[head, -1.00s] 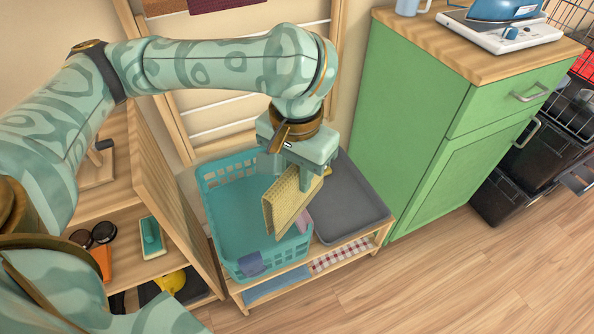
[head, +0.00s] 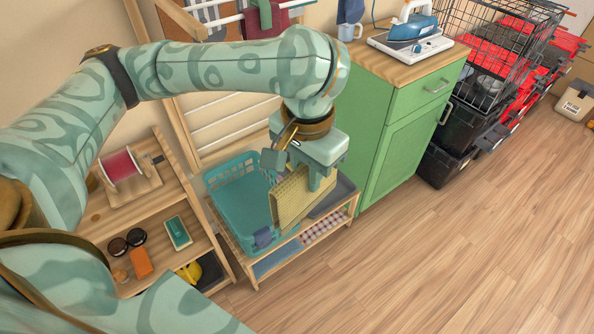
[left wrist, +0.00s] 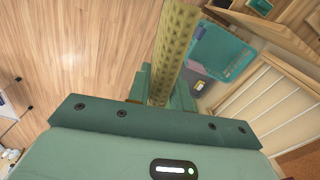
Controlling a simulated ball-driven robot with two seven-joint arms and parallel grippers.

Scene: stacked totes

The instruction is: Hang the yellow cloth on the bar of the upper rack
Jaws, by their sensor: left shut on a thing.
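The yellow cloth (head: 296,201) hangs from my left gripper (head: 318,178), which is shut on its upper edge. The cloth has a waffle texture and hangs in front of and above the teal basket. In the left wrist view the cloth (left wrist: 174,50) runs away from between the fingers. The wooden rack (head: 176,110) stands against the wall at the back, with white bars across it. Its upper bar (head: 225,19) shows at the top of the head view, with a green cloth and a dark red cloth on it. My right gripper is not in view.
A teal basket (head: 228,203) and a grey tray (head: 345,188) sit on a low wooden stand. A green cabinet (head: 398,150) with an iron (head: 412,30) on top stands right of the rack. A wooden shelf (head: 150,215) with a red spool is at left.

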